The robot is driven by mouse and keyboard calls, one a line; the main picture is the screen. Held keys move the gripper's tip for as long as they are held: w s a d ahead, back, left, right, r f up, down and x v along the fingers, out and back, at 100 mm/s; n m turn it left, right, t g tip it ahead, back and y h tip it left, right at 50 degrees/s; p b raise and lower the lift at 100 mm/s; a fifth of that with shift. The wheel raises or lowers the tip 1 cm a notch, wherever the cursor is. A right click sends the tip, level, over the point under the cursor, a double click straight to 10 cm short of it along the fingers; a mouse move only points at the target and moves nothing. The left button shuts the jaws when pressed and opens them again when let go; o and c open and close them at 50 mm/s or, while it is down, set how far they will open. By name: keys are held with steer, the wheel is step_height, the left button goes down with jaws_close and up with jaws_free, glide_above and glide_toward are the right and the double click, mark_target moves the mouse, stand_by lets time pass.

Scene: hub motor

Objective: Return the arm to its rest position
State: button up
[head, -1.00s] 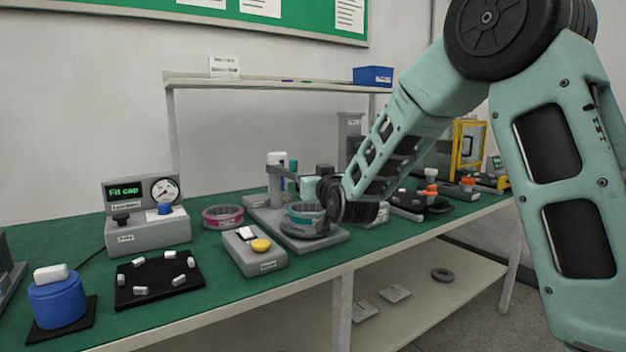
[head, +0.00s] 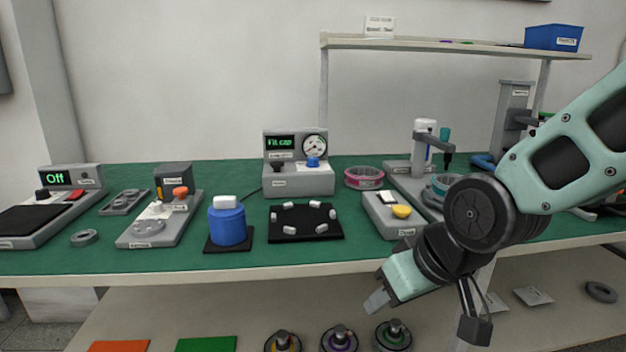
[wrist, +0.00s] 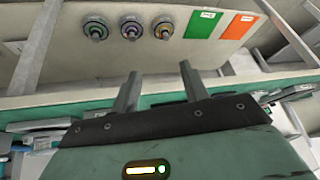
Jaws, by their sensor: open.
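My arm (head: 572,150) reaches in from the right in the head view, bent at a black joint. My gripper (head: 376,300) hangs in front of the bench's front edge, below the green top. In the wrist view, my gripper (wrist: 158,85) has its two grey fingers apart with nothing between them. The fingers point toward the bench edge and the lower shelf, touching nothing that I can see.
The green bench (head: 370,258) carries a "Fit cap" gauge box (head: 298,180), a blue cylinder (head: 228,226) and a black tray (head: 306,222) of white pieces. The lower shelf (head: 240,300) holds hub parts and orange and green mats. Floor shows at lower left.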

steer(key=s+d+f+n+g+h, duration=0.1)
steer(key=s+g, duration=0.1)
steer(key=s, duration=0.6)
steer(key=s+d+f+n+g+h, duration=0.1)
steer(key=s+g+h, duration=0.15)
steer(key=s, duration=0.55)
step_height(320, 180, up, 19)
steer(key=p, duration=1.9)
steer(key=shift+d+f+y, duration=0.15)
steer(key=shift+d+y, duration=0.1)
steer(key=shift+y, duration=0.1)
